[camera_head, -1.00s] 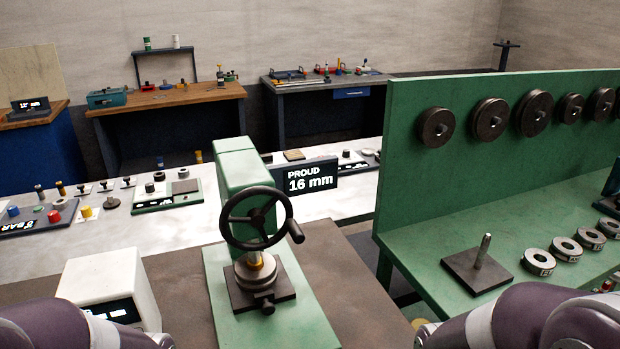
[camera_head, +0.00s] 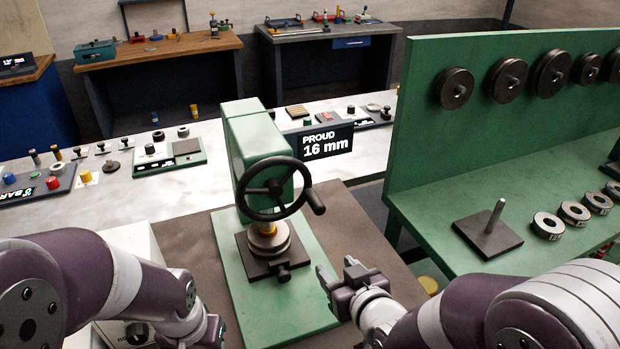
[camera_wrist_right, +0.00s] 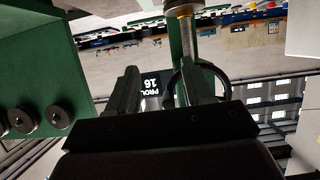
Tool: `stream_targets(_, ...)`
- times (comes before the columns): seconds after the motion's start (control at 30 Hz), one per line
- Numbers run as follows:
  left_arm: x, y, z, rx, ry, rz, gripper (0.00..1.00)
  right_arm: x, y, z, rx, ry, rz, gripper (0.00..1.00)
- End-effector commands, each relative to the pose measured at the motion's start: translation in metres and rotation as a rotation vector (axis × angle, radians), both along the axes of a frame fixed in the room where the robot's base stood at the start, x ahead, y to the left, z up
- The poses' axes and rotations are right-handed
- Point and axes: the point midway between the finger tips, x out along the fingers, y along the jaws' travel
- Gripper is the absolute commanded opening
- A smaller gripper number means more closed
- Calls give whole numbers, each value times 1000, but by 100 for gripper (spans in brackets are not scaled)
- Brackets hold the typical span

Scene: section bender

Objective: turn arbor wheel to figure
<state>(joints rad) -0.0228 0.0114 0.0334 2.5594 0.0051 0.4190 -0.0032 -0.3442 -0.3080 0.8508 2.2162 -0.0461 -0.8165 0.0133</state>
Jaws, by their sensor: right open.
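The black arbor wheel (camera_head: 272,188) with its side handle (camera_head: 315,202) is mounted on the front of a green press (camera_head: 256,150). Below it is a round metal stack on a dark block (camera_head: 264,258). A black display (camera_head: 326,143) behind the press reads "PROUD 16 mm". My right gripper (camera_head: 340,277) is open and empty, below and to the right of the wheel, apart from it. In the right wrist view its two fingers (camera_wrist_right: 155,90) are spread, with part of the wheel (camera_wrist_right: 178,88) beyond them. My left arm is at lower left; its fingers are not clearly visible.
A green bench (camera_head: 420,215) with a tall back panel stands at right, holding discs, an upright post on a plate (camera_head: 490,232) and several rings. A white table (camera_head: 185,200) with small fixtures lies behind the press. The brown mat right of the press is partly clear.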

Motion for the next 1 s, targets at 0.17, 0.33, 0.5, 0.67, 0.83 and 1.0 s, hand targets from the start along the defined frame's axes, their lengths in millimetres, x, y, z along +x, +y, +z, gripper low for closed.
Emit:
stream_targets(0.17,0,0,-1,0,0,0,43,16,9,59,124,-298,13,51)
stream_targets(0.33,0,0,3,0,0,0,43,26,13,71,146,-346,14,51)
stream_targets(0.5,0,0,13,0,0,0,43,60,27,72,146,-343,13,51)
stream_targets(0.67,0,0,24,0,0,0,43,94,41,72,146,-344,13,51)
stream_targets(0.83,0,0,30,0,0,0,43,120,52,70,145,-342,13,51)
stream_targets(1.0,0,0,33,0,0,0,43,131,57,69,145,-342,13,51)
